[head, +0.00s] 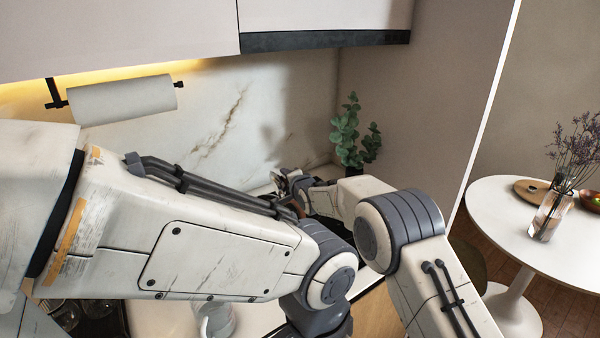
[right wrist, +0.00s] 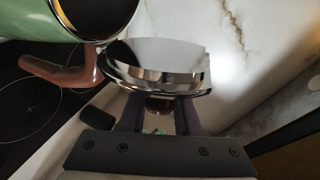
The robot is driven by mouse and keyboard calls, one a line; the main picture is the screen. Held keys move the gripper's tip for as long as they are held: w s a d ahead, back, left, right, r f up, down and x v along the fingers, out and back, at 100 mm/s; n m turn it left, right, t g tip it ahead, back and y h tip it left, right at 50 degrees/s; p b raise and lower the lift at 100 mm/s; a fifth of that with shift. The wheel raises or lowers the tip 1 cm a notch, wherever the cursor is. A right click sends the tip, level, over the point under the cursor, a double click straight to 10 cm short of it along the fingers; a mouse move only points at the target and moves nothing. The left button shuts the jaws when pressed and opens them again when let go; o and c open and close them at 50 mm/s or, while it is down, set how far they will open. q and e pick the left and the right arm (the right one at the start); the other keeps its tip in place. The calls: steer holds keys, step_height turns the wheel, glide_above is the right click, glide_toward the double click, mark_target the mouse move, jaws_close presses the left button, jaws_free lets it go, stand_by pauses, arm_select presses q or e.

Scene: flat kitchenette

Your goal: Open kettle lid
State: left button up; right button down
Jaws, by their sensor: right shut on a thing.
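The green kettle (right wrist: 60,18) is at the top left of the right wrist view, with its dark mouth uncovered and its brown handle (right wrist: 62,74) below. The shiny metal lid (right wrist: 155,68) stands tilted up beside the mouth. Whether a hinge joins them I cannot tell. My right gripper (right wrist: 158,112) is shut on the lid's brown knob (right wrist: 158,104). In the head view my right gripper (head: 291,185) shows small behind my left arm, which hides most of the kettle. My left gripper is below the picture.
A black cooktop (right wrist: 28,100) lies under the kettle. A marble backsplash (head: 225,110) rises close behind. A potted plant (head: 350,135) stands in the counter corner. A glass jug (head: 215,322) is below my left arm. A round white table (head: 500,225) is at right.

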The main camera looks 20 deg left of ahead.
stand_by(0.4)
steer(key=c, duration=0.6)
jaws_free()
steer(key=b+v, duration=0.4)
steer(key=v, duration=0.6)
steer(key=shift+s+d, duration=0.15)
steer(key=shift+s, duration=0.05)
